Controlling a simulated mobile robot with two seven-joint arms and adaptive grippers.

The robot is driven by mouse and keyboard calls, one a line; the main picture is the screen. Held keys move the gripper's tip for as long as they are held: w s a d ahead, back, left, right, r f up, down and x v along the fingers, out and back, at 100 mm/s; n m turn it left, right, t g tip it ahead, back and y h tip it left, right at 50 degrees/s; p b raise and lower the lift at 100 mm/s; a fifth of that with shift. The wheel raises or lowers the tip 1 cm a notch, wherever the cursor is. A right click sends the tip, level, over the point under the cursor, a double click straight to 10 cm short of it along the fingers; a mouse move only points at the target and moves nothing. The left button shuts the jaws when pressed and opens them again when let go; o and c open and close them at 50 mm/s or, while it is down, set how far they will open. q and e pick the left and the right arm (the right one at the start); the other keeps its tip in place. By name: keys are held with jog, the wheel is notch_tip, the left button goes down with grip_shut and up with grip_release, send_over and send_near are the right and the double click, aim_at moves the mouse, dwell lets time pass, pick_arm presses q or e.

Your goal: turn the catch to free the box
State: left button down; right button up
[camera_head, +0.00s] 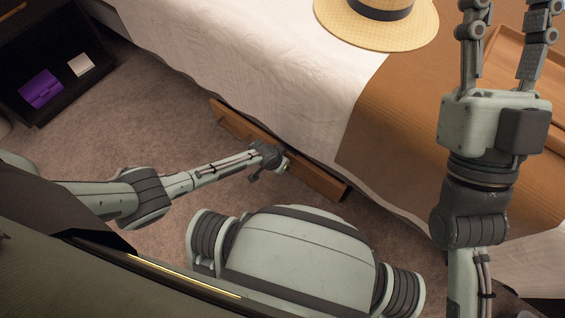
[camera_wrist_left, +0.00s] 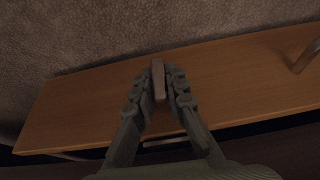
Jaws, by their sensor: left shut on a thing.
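A long wooden box front (camera_head: 235,124) shows low under the bed's edge in the head view. It fills the middle of the left wrist view as a brown board (camera_wrist_left: 80,110). A small wooden catch (camera_wrist_left: 158,78) stands up from the board between the fingers of my left gripper (camera_wrist_left: 167,90), which is shut on it. In the head view my left gripper (camera_head: 283,165) is at the box front and hides the catch. My right gripper (camera_head: 508,35) is raised at the upper right, its two fingers spread and empty.
A bed with a white cover (camera_head: 240,50) and brown throw (camera_head: 400,120) stands above the box. A straw hat (camera_head: 375,25) lies on it. A dark shelf unit at left holds a purple box (camera_head: 41,88). Another wooden piece (camera_wrist_left: 306,57) projects at the board's right. Carpet (camera_head: 150,115) is clear.

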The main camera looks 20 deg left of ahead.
pick_arm(q)
jog(key=c, duration=1.5)
grip_release()
jog(key=shift+c, duration=0.2)
jog(key=v, duration=1.2)
